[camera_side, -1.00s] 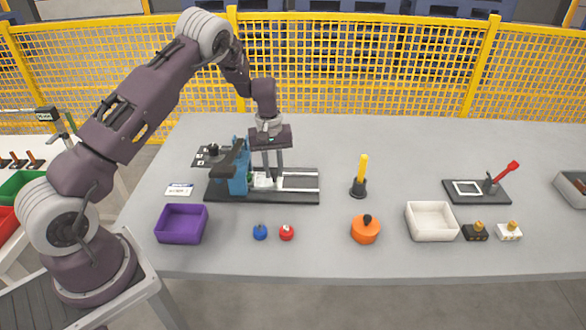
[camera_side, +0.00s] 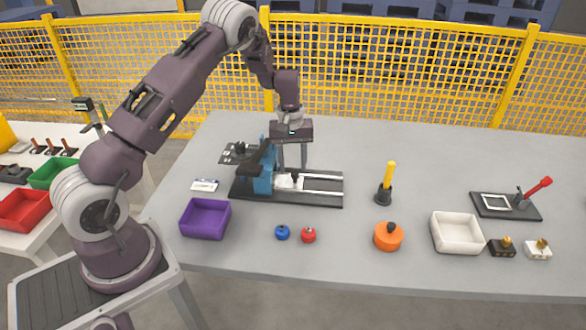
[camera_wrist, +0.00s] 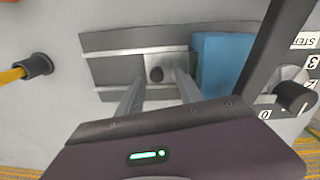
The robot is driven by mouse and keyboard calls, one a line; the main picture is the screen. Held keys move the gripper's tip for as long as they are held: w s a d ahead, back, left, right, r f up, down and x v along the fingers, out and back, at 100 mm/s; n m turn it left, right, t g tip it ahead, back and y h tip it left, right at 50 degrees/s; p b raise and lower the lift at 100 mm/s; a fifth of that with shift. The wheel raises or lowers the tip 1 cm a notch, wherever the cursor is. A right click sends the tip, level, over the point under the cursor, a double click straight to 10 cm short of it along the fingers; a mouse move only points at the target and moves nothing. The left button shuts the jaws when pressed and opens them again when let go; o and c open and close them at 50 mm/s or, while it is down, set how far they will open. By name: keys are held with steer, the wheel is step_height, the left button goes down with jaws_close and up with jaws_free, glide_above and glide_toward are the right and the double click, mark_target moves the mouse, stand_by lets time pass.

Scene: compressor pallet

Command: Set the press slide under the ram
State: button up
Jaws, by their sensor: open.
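The press has a blue body (camera_side: 263,178) with a dark arm over it and a dark base with pale rails (camera_side: 320,190). The press slide (camera_side: 287,181) is a pale block on the rails, just right of the blue body. In the wrist view the slide (camera_wrist: 151,62) carries a dark round knob (camera_wrist: 157,74) and lies close beside the blue body (camera_wrist: 220,65). My gripper (camera_side: 291,168) is open above the slide, its fingers pointing down. In the wrist view its fingers (camera_wrist: 160,85) stand apart, one on each side of the knob. The ram's underside is hidden.
An orange round part (camera_side: 388,237), yellow-handled tool (camera_side: 386,186) and white bin (camera_side: 457,233) stand to the right. A step dial (camera_wrist: 292,90) sits beside the press.

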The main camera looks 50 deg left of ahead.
step_height(320, 180, up, 5)
steer(key=shift+f, duration=0.1)
steer(key=s+d+r+m+t, duration=0.1)
steer(key=s+d+r+m, duration=0.1)
steer(key=s+d+r, duration=0.4)
steer(key=s+d+r+m+t, duration=0.1)
steer(key=s+d+r+m, duration=0.15)
steer(key=r, duration=0.55)
steer(key=s+d+r+m+t, duration=0.1)
steer(key=s+d+r, duration=0.4)
steer(key=r, duration=0.2)
steer(key=s+d+m+t, duration=0.1)
steer(key=s+d+m, duration=0.1)
steer(key=s, duration=0.7)
steer(key=s+d+m+t, duration=0.1)
steer(key=s+d+m, duration=0.1)
steer(key=s, duration=0.7)
steer(key=shift+d+r+m, duration=0.3)
steer(key=shift+r+m, duration=0.15)
steer(key=shift+m, duration=0.2)
